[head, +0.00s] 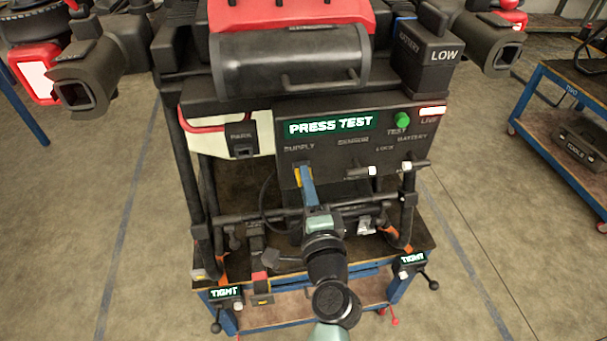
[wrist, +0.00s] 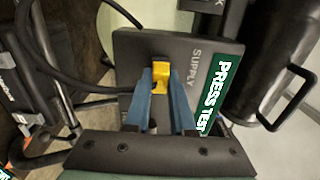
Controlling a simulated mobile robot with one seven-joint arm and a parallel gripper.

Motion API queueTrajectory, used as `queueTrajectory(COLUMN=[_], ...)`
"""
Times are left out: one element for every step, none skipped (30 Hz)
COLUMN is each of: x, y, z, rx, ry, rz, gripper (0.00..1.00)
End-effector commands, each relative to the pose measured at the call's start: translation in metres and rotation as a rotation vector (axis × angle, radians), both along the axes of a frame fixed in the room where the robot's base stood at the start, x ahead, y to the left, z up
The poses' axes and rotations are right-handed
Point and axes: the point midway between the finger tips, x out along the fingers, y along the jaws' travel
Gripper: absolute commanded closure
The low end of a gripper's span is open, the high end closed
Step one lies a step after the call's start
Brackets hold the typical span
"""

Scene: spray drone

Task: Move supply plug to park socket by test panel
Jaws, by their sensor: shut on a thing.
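The yellow supply plug (head: 297,178) is at the dark test panel (head: 345,150), below its SUPPLY label. I cannot tell how deep it sits. My gripper (head: 305,174) is shut on the plug, its blue fingers reaching up to the panel. In the wrist view, the plug (wrist: 160,73) shows between the two fingers of my gripper (wrist: 161,80), against the panel face (wrist: 135,48). The park socket (head: 243,151) is a dark block under the PARK label, left of the panel. No plug shows in it. The panel display (head: 330,126) reads PRESS TEST.
A black cable (wrist: 70,85) loops left of the plug in the wrist view. A green test button (head: 403,120) and a LOW battery block (head: 433,62) are at upper right. Dark bars (head: 345,208) cross below the panel. Two TIGHT tags (head: 226,292) hang near the bench front.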

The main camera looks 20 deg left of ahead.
Motion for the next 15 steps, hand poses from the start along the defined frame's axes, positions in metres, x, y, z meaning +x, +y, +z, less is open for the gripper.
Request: queueTrajectory(x=[0.000,-0.001,-0.002,-0.002,-0.003,-0.005,-0.006,-0.007,-0.008,-0.009,-0.010,-0.011,-0.012,-0.013,-0.015], y=[0.000,-0.001,-0.001,-0.002,-0.003,-0.003,-0.004,-0.005,-0.006,-0.006,-0.007,-0.008,-0.009,-0.009,-0.010], z=[0.000,0.000,0.000,-0.001,-0.001,-0.001,-0.001,-0.001,-0.001,-0.001,-0.001,-0.001,-0.001,-0.001,-0.001], rx=[0.000,0.000,0.000,-0.001,0.000,0.000,0.000,0.000,0.000,0.001,0.001,0.000,0.000,0.000,0.001], ry=[0.000,0.000,0.000,0.001,0.001,0.001,0.001,0.001,0.001,0.001,0.001,0.001,0.001,0.001,0.001], rz=[0.000,0.000,0.000,0.000,-0.001,-0.001,0.000,0.000,0.000,0.000,0.000,0.000,0.000,0.000,0.000], gripper=[1.00,1.00,1.00,1.00,1.00,1.00,1.00,1.00,1.00,1.00,1.00,1.00,1.00,1.00,1.00])
